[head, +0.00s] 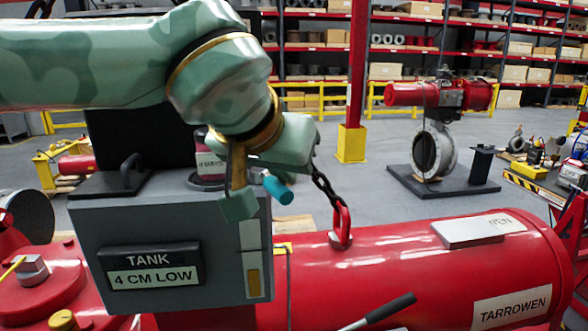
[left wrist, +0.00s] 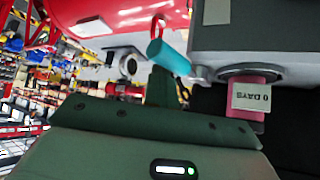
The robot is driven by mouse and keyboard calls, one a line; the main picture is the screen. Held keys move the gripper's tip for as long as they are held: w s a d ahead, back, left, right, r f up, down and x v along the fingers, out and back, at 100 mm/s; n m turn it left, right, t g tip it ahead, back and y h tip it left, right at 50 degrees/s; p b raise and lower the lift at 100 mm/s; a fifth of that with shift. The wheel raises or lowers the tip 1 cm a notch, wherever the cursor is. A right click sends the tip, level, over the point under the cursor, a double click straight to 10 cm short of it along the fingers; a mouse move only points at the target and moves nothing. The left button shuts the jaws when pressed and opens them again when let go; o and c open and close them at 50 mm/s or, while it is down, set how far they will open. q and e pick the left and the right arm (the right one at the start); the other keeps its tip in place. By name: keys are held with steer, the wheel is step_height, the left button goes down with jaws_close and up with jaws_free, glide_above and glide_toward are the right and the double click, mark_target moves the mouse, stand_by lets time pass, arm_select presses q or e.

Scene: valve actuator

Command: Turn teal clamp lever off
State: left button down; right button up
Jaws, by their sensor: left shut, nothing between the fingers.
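The teal clamp lever (head: 278,190) is a short cylinder at the right side of the grey box (head: 160,230), near its top edge. It points down and to the right. In the left wrist view the teal lever (left wrist: 170,57) sticks out from the box beside a silver pivot. My left gripper (head: 240,203) is shut and empty, just left of the lever in the head view. Its green fingers (left wrist: 162,90) show close to the lever in the left wrist view. I cannot tell whether they touch it. My right gripper is not in view.
A large red cylinder (head: 400,262) with a chain shackle (head: 341,226) runs along the front right. A black handle (head: 131,170) and a red tag (left wrist: 249,97) are on the box. The open floor (head: 345,185) lies behind, with a second valve (head: 434,148) farther back.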

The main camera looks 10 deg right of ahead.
arm_select(q)
steer(key=shift+s+a+f, duration=0.1)
steer(key=shift+s+a, duration=0.05)
steer(key=shift+a, duration=0.3)
steer(key=shift+s+a+f, duration=0.1)
steer(key=shift+s+a, duration=0.05)
steer(key=shift+a, duration=0.25)
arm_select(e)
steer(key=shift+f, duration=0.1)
arm_select(q)
steer(key=shift+a, duration=0.1)
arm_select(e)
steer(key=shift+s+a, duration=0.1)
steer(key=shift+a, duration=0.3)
arm_select(q)
steer(key=shift+s+r, duration=0.1)
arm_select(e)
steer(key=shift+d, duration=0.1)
